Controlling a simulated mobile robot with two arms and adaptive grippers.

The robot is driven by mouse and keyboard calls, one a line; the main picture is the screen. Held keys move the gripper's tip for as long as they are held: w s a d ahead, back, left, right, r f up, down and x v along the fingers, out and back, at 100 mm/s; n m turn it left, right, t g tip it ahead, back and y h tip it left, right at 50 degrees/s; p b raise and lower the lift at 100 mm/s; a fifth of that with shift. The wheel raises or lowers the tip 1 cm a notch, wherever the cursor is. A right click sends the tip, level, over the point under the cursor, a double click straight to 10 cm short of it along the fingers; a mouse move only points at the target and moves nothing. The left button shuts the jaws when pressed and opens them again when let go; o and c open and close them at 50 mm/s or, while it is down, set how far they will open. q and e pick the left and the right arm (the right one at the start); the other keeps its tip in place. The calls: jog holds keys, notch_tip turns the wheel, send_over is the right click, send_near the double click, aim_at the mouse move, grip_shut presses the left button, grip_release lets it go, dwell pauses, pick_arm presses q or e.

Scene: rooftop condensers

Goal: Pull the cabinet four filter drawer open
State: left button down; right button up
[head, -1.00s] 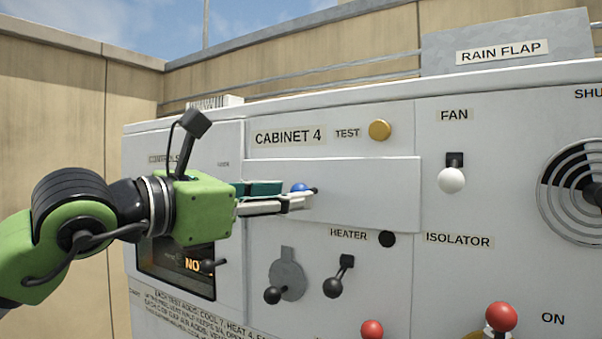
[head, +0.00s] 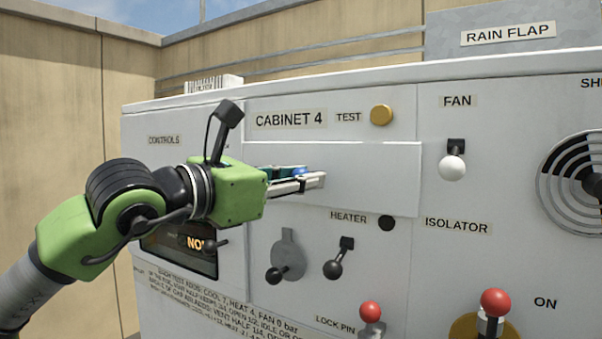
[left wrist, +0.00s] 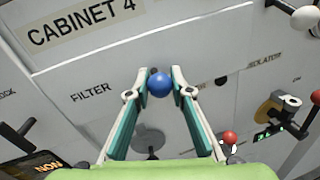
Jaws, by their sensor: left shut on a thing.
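The filter drawer front (head: 370,180) of cabinet four is a wide pale grey panel under the CABINET 4 label (head: 289,119). Its blue ball knob (head: 299,173) is partly hidden by my fingers in the head view. In the left wrist view the knob (left wrist: 160,84) sits between the two fingertips. My left gripper (head: 305,178), with a green body and green and grey fingers, reaches in from the left and is shut on the knob. In the left wrist view the gripper (left wrist: 160,88) spans the FILTER panel. My right gripper is out of view.
Below the drawer are two black-knobbed levers (head: 338,262) near the HEATER label. The white fan knob (head: 452,167) is at right, the yellow test button (head: 381,115) above. Red-topped handles (head: 495,302) stick out lower right. A display (head: 180,252) lies under my forearm.

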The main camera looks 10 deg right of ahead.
pick_arm(q)
jog(key=s+d+b+v, duration=0.1)
jog(key=b+v, duration=0.4)
jog(key=v, duration=0.4)
jog(key=s+d+b+v, duration=0.1)
jog(key=s+b+v, duration=0.1)
jog(key=b+v, duration=0.4)
jog(key=shift+b+v, duration=0.3)
jog(key=shift+v, duration=1.45)
jog(key=shift+r, duration=0.15)
jog(key=c, duration=1.8)
grip_release()
jog(key=v, duration=1.2)
